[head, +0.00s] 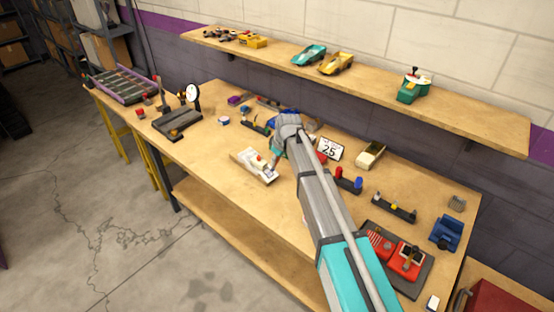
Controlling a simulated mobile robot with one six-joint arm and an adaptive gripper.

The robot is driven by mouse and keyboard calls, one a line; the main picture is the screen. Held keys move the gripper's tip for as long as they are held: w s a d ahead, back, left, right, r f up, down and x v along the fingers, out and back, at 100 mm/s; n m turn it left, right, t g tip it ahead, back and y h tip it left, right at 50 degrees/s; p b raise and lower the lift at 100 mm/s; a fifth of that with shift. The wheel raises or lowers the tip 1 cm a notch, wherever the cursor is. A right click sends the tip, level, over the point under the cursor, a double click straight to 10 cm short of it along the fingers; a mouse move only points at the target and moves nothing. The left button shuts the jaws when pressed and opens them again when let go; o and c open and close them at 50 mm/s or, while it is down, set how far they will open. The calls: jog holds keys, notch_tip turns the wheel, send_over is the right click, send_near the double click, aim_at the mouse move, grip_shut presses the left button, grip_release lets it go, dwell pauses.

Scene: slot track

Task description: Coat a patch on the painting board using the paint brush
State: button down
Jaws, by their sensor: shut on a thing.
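The painting board (249,160), a pale panel with a wooden edge, lies on the workbench left of my forearm. My gripper (277,148) points down just over its right end, partly hidden by my wrist. It is shut on the paint brush (273,164), of which only a small part shows below the fingers. The brush tip is at the board's right part. I cannot tell whether it touches the surface. Any paint on the board is too small to make out.
A white card marked 25 (329,149) and a cream car body (370,154) stand right of my arm. A dial gauge (193,94) stands left. Bench wood left of the board is clear.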

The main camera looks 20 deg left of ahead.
jog(key=shift+s+a, duration=0.35)
jog(key=shift+s, duration=0.35)
jog(key=shift+s+a, duration=0.4)
jog(key=shift+s, duration=0.35)
jog(key=shift+s+a, duration=0.35)
jog(key=shift+s, duration=0.35)
jog(key=shift+r, duration=0.15)
jog(key=shift+p+v, duration=2.95)
jog(key=p+v, duration=0.3)
